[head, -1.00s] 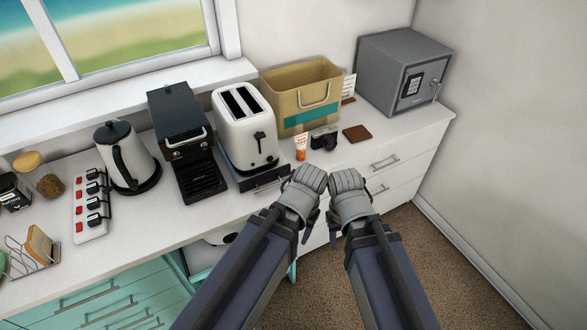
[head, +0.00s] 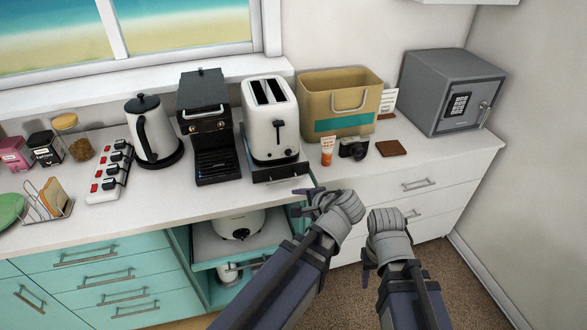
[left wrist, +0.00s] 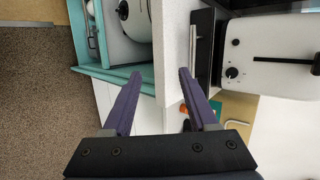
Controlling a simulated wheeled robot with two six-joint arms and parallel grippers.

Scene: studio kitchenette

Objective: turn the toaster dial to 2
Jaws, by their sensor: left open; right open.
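My right gripper (head: 369,259) is open, low in front of the drawers.
A black coffee machine (head: 208,125) stands close left of the toaster. An orange-and-white tube (head: 327,150), a camera (head: 354,148) and a tan bin (head: 340,90) are to its right. A teal-sided pull-out shelf (head: 205,250) with a white cooker (head: 238,226) sits below.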

